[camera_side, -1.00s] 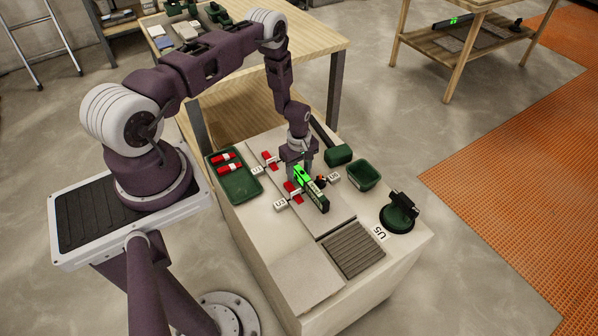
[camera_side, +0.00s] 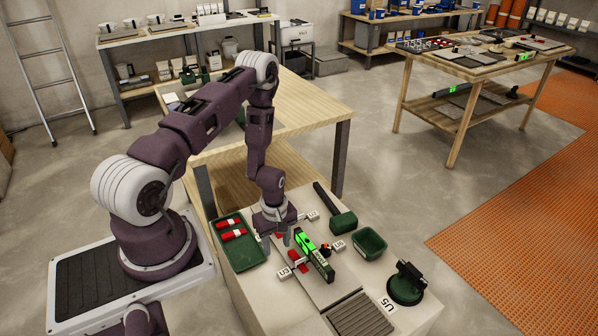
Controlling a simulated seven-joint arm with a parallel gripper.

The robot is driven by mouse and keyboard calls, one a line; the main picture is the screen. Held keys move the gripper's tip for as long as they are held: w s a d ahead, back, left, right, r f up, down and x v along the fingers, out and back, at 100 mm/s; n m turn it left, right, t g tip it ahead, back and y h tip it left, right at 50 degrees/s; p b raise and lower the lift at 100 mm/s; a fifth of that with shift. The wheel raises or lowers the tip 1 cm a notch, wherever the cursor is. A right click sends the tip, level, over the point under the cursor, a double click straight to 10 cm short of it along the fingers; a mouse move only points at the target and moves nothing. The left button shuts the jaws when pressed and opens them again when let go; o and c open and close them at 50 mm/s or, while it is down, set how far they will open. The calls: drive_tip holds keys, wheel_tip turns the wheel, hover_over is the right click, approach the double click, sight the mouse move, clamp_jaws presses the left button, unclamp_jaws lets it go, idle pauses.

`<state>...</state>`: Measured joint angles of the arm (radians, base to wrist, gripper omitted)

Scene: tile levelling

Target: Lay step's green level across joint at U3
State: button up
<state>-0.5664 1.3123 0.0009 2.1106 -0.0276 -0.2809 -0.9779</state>
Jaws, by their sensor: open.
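The green level (camera_side: 306,243) lies on the pale tiles (camera_side: 322,291), its long side running from upper left to lower right. It lies between the U3 tag (camera_side: 284,273) on its left and another small tag (camera_side: 338,245) on its right. A red piece (camera_side: 296,256) is close beside its left side, and a small orange piece (camera_side: 325,248) is at its right. The exact joint line under the level is hidden. My gripper (camera_side: 276,241) is open and empty, behind and left of the level, apart from it.
A green tray (camera_side: 252,259) with red-and-white pieces is at the left. A grooved grey plate (camera_side: 360,317) is at the front.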

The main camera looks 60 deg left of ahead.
wheel_tip(320, 180, up, 2)
hover_over(259, 286)
wheel_tip(259, 286, down, 10)
drive_tip(key=shift+f, duration=0.1)
drive_tip(key=w+r+m+t, duration=0.1)
drive_tip(key=w+r+m, duration=0.4)
drive_tip(key=r, duration=1)
drive_tip(key=w+r+m+t, duration=0.15)
drive_tip(key=w+r, duration=0.55)
drive_tip(key=r, duration=0.8)
drive_tip(key=s+d+r+m+t, duration=0.1)
drive_tip(key=s+d+r+m, duration=0.2)
drive_tip(key=r, duration=0.5)
drive_tip(key=d+r+m+t, duration=0.1)
drive_tip(key=d+r+m, duration=0.2)
drive_tip(key=d+r, duration=0.3)
drive_tip(key=s+d+r+m, duration=0.2)
drive_tip(key=s+r, duration=0.3)
drive_tip(key=s, duration=0.1)
drive_tip(key=s+d+r+m+t, duration=0.1)
drive_tip(key=s+d+r+m, duration=0.1)
drive_tip(key=s+r, duration=0.3)
drive_tip(key=shift+s+d+m, duration=0.3)
drive_tip(key=shift+s+m, duration=0.45)
drive_tip(key=shift+s, duration=0.4)
